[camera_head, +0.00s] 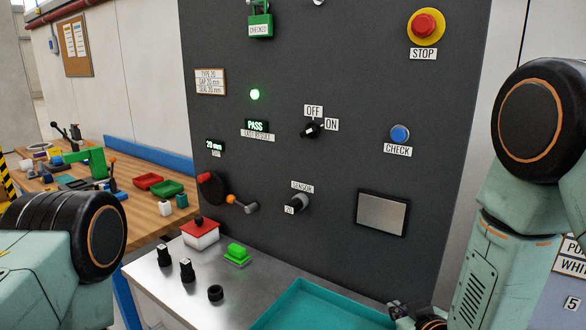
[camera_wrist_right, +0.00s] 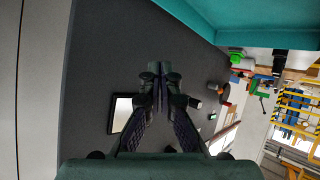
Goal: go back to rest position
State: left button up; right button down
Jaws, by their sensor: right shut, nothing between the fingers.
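My right gripper (camera_head: 418,320) shows only in part at the bottom edge of the head view, beside the right end of the teal tray. In the right wrist view my right gripper (camera_wrist_right: 160,78) has its two fingers together with nothing between them. The dark panel (camera_wrist_right: 95,60) stands beyond the fingers there. My left arm comes in at the lower left of the head view, and its gripper is out of the picture.
The dark panel (camera_head: 330,90) carries a red stop button (camera_head: 424,25), a blue check button (camera_head: 400,133), a selector knob (camera_head: 311,129) and a lit PASS display (camera_head: 256,126). The teal tray (camera_head: 300,297) lies below it. A wooden bench (camera_head: 145,205) with several parts stands at left.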

jog(key=s+d+f+m+g, duration=0.1)
jog(key=s+f+g, duration=0.4)
jog(key=s, duration=0.6)
jog(key=s+f+m+g, duration=0.25)
jog(key=s+f, duration=0.45)
jog(key=s, duration=0.5)
jog(key=s+d+f+g, duration=0.1)
jog(key=s+f+g, duration=0.4)
jog(key=s, duration=0.6)
pick_arm(q)
notch_tip(320, 180, down, 15)
jog(key=b, duration=1.4)
jog(key=shift+r+b, duration=0.15)
jog(key=shift+b, duration=0.2)
pick_arm(e)
notch_tip(320, 180, down, 16)
jog(key=s, duration=0.1)
jog(key=shift+a+h, duration=0.2)
jog(key=shift+h, duration=0.2)
pick_arm(q)
jog(key=shift+s+r, duration=0.1)
pick_arm(e)
jog(key=shift+s, duration=0.2)
jog(key=shift+w, duration=0.1)
pick_arm(q)
jog(key=shift+c, duration=0.3)
